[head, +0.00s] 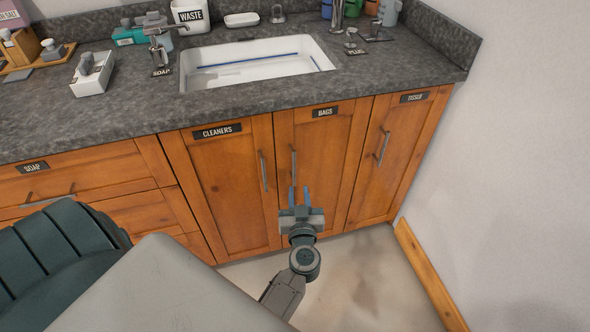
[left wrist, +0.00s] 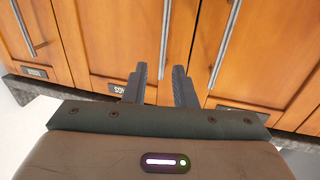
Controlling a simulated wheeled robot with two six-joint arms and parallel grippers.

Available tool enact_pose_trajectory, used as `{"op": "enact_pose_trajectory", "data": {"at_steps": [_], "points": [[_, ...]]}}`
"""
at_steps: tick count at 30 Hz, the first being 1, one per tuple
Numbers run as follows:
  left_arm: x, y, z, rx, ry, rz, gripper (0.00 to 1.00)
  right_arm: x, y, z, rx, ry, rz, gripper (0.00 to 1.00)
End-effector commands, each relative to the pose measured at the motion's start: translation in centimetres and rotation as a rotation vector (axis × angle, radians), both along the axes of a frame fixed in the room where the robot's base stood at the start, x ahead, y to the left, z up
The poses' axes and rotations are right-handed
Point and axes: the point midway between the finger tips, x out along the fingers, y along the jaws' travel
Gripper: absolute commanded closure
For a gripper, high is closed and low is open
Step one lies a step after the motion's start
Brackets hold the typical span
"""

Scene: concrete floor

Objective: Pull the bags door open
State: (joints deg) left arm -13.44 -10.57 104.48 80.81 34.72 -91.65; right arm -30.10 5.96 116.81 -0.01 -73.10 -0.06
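The bags door (head: 322,170) is a wooden cabinet door under the sink, closed, with a black BAGS label (head: 325,112) at its top. Its vertical metal handle (head: 293,162) is near its left edge. My left gripper (head: 299,190) is open in front of the door, near the handle's lower end. In the left wrist view a vertical handle (left wrist: 165,35) lies between the lines of the two open fingers (left wrist: 161,72). I cannot tell whether the fingertips reach around it. My right gripper is not in view.
The cleaners door (head: 220,185) is on the left and the tissue door (head: 395,160) on the right, each with its own handle. The dark countertop (head: 110,115) and white sink (head: 257,85) are above. A wall (head: 520,180) stands at right.

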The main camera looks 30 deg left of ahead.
Motion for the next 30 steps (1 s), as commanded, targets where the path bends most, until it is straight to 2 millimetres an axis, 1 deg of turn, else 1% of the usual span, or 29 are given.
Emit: {"op": "enact_pose_trajectory", "data": {"at_steps": [2,5,9,15,19,24,30], "points": [[0.1,0.4,0.4,-0.005,-0.004,0.015,0.76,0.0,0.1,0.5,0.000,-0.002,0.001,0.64],[0.9,1.0,0.7,-0.004,-0.005,0.018,0.76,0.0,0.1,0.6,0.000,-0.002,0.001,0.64],[2.9,2.6,0.7,-0.001,-0.005,0.016,0.76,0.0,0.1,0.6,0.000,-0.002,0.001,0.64],[5.9,4.9,0.6,-0.002,-0.004,0.015,0.76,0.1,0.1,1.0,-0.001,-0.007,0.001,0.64],[7.3,6.0,0.5,-0.003,-0.003,0.015,0.76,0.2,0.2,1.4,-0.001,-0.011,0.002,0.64],[8.2,6.8,0.5,-0.004,-0.003,0.015,0.76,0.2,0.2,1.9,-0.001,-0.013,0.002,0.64],[8.4,6.9,0.5,-0.005,-0.002,0.015,0.76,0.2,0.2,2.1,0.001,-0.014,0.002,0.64]]}}
